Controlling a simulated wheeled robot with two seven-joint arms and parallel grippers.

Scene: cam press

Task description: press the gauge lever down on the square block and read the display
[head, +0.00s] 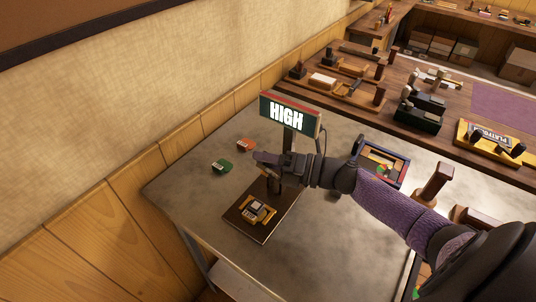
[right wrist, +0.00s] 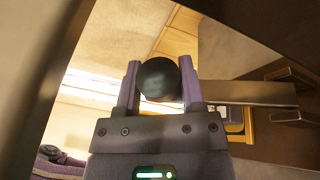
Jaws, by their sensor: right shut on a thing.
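The gauge stands on a dark base board (head: 238,222) on the grey table, with its display (head: 290,115) on a post at the back. The display is lit and reads HIGH. A small light block (head: 256,207), apparently the square block, sits in a yellow holder on the board. My right gripper (head: 264,160) is over the back of the board, in front of the post. In the right wrist view its two fingers are shut on the black ball knob (right wrist: 158,78) of the lever (right wrist: 245,93). Whether the lever touches the block is hidden. My left gripper is out of view.
A green piece (head: 221,167) and a red piece (head: 246,146) lie left of the gauge. An open box of coloured pieces (head: 402,176) stands to the right, behind my right arm. The table's front left is clear. A wooden bench (head: 350,105) with several devices is behind.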

